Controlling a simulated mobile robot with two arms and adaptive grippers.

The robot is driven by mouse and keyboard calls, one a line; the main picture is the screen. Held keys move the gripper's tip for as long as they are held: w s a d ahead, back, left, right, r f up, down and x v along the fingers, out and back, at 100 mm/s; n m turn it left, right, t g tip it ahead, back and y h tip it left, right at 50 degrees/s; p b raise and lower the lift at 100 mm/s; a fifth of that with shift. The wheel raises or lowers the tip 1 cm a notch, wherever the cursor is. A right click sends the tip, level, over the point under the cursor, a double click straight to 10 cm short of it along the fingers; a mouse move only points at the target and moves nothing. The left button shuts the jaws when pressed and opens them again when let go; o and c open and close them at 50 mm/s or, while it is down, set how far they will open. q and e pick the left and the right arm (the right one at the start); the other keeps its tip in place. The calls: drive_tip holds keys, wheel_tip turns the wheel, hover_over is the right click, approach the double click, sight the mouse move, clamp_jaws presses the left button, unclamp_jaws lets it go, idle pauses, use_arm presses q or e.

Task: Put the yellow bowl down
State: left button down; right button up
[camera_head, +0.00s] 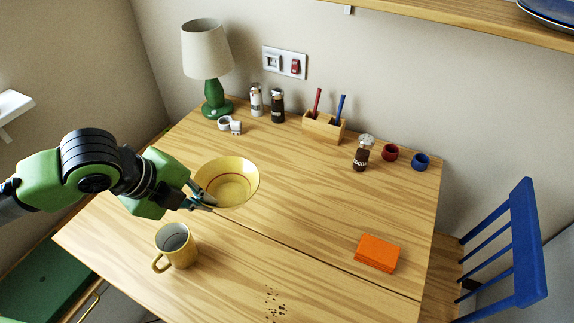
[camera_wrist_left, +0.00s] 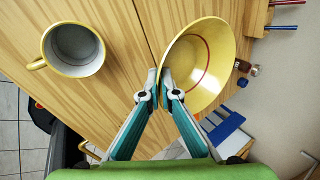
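The yellow bowl (camera_head: 232,183) with a thin reddish ring inside is at the left-middle of the wooden table (camera_head: 310,215). My left gripper (camera_head: 203,199) has its fingers on the bowl's near-left rim. In the left wrist view the two fingertips (camera_wrist_left: 159,82) close on the rim of the bowl (camera_wrist_left: 208,62), one on each side. The bowl's underside is hidden in the head view, so I cannot tell whether it touches the table. My right gripper is in neither view.
A yellow mug (camera_head: 178,248) stands close in front of the bowl. Behind are a green lamp (camera_head: 214,97), white napkin rings (camera_head: 229,125), shakers (camera_head: 277,105) and a pen holder (camera_head: 323,127). An orange block (camera_head: 378,253) lies right; dark crumbs (camera_head: 274,303) lie in front. The middle is clear.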

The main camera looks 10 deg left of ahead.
sight(215, 173)
use_arm(q)
drive_tip(key=shift+w+a+r+m, duration=0.1)
drive_tip(key=shift+w+a+m, duration=0.25)
drive_tip(key=shift+m, duration=0.05)
drive_tip(key=w+f, duration=0.1)
drive_tip(key=w, duration=0.2)
drive_tip(key=w+f, duration=0.1)
drive_tip(key=w, duration=0.2)
drive_tip(key=w+d+f, duration=0.1)
drive_tip(key=w+f, duration=0.1)
drive_tip(key=w, duration=0.1)
drive_tip(key=shift+p, duration=0.35)
drive_tip(key=w+f, duration=0.4)
drive_tip(key=f, duration=0.1)
drive_tip(key=shift+w+d+f, duration=0.1)
drive_tip(key=shift+w+f, duration=0.2)
drive_tip(key=shift+f, duration=1.65)
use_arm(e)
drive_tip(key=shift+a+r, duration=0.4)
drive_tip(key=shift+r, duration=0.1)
use_arm(q)
drive_tip(key=shift+f, duration=0.1)
drive_tip(key=c, duration=2.3)
unclamp_jaws()
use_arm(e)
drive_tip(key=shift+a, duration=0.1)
